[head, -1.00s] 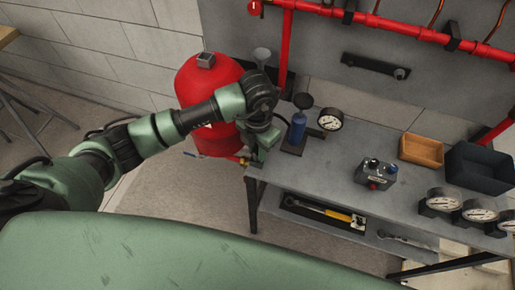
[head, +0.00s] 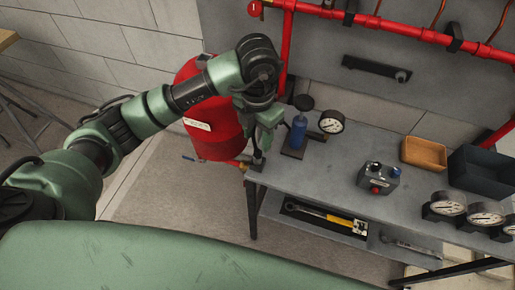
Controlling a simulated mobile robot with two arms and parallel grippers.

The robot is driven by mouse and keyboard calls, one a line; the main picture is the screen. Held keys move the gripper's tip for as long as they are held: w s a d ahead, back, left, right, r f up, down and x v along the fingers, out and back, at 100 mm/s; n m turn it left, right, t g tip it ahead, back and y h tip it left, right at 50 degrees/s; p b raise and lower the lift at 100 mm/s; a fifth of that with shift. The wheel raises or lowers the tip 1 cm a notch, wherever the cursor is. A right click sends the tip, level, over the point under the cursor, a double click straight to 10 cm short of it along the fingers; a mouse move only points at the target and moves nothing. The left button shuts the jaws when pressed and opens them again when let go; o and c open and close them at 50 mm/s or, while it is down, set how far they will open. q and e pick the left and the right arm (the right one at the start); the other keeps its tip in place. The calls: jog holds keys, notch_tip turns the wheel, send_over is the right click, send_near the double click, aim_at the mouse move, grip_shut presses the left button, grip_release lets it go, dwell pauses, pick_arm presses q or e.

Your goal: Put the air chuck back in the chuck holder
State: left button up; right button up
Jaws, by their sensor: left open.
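My left gripper (head: 258,145) is open at the left end of the grey bench (head: 330,170), in front of the red tank. Its wrist is above it and hides part of the tank and bench corner. A small dark piece (head: 257,163) sits at the bench's left corner, just below the fingers. I cannot tell whether it is the air chuck or its holder, or whether the fingers touch it. No air chuck shows clearly elsewhere. My right gripper is not in view.
A blue cylinder (head: 298,132) with a black top and a dial gauge (head: 331,122) stand close right of the gripper. A red tank (head: 207,135) stands left of the bench. A grey control box (head: 378,178), wooden tray (head: 424,153) and black bin (head: 484,172) are further right.

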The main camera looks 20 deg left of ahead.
aim_at(257, 152)
pick_arm(q)
notch_tip(257, 152, up, 4)
jog(key=shift+f, duration=0.1)
dwell(0.5)
